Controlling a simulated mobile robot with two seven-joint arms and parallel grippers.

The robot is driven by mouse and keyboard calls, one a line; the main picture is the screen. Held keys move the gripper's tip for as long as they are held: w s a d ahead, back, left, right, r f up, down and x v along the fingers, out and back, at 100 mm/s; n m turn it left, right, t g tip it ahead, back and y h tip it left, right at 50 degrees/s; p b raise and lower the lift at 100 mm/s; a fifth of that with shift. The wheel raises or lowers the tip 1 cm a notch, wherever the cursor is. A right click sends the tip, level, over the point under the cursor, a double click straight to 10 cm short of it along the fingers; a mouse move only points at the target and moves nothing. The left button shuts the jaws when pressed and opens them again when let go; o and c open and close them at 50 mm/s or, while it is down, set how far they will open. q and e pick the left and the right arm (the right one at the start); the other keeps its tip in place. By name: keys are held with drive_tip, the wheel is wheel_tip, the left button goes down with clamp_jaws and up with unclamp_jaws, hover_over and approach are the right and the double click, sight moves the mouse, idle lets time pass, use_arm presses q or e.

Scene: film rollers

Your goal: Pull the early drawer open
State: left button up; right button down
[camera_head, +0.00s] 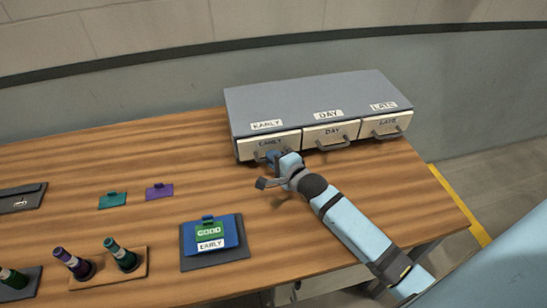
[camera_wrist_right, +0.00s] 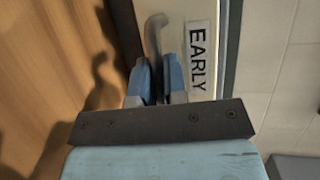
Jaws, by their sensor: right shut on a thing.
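The grey drawer unit (camera_head: 310,97) stands at the back of the table with three drawers labelled EARLY, DAY and LATE. The early drawer (camera_head: 268,145) is the leftmost; its front looks flush or nearly flush with the others. My right gripper (camera_head: 274,158) is at the early drawer's handle, which it largely hides in the head view. In the right wrist view my right gripper (camera_wrist_right: 157,82) is shut on the handle (camera_wrist_right: 154,35), beside the EARLY label (camera_wrist_right: 197,57). My left gripper is not in view.
The day drawer (camera_head: 331,134) and late drawer (camera_head: 386,124) are to the right. The table in front of the early drawer is clear.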

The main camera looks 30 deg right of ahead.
drive_tip(key=s+a+p, duration=0.1)
drive_tip(key=s+p, duration=0.1)
drive_tip(key=s, duration=0.2)
drive_tip(key=s+a+p, duration=0.1)
drive_tip(key=s+p, duration=0.1)
drive_tip(key=s, duration=0.2)
drive_tip(key=s+a+p, duration=0.1)
drive_tip(key=s+p, duration=0.1)
drive_tip(key=s, duration=0.2)
drive_tip(key=shift+s+a+r, duration=0.1)
drive_tip(key=shift+s, duration=0.4)
drive_tip(key=c, duration=1.5)
unclamp_jaws()
drive_tip(key=shift+o, duration=0.2)
